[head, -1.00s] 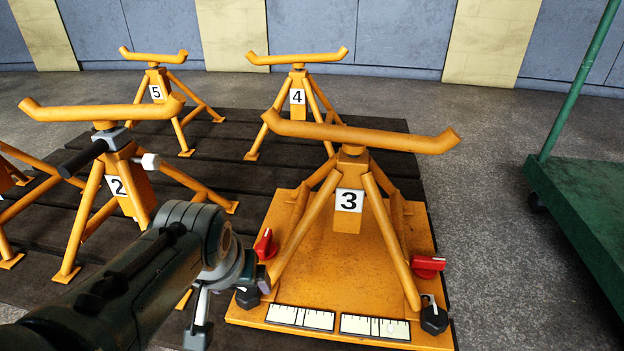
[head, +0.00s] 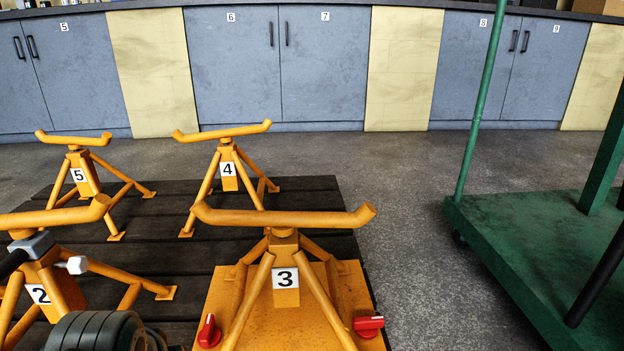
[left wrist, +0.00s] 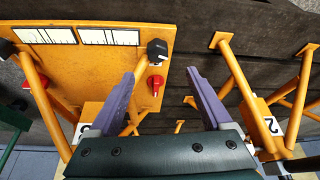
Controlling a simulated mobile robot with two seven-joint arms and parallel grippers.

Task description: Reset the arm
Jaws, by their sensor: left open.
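My left gripper (left wrist: 162,76) is open and empty in the left wrist view, with its two purple fingers apart. A red knob (left wrist: 155,83) and a black knob (left wrist: 157,50) on the orange base plate (left wrist: 105,75) show between and just beyond the fingers; I cannot tell how far off they are. In the head view only a dark link of my left arm shows at the bottom left, and the gripper is out of frame. Stand 3 (head: 284,217) is upright on the plate, with red knobs at left (head: 209,332) and right (head: 368,326). My right gripper is not in view.
Stand 2 (head: 62,285), stand 4 (head: 228,170) and stand 5 (head: 84,175) stand on dark planks (head: 150,225). A green trolley (head: 540,245) is at the right. Grey floor (head: 400,220) lies clear between. Cabinets (head: 277,70) line the back.

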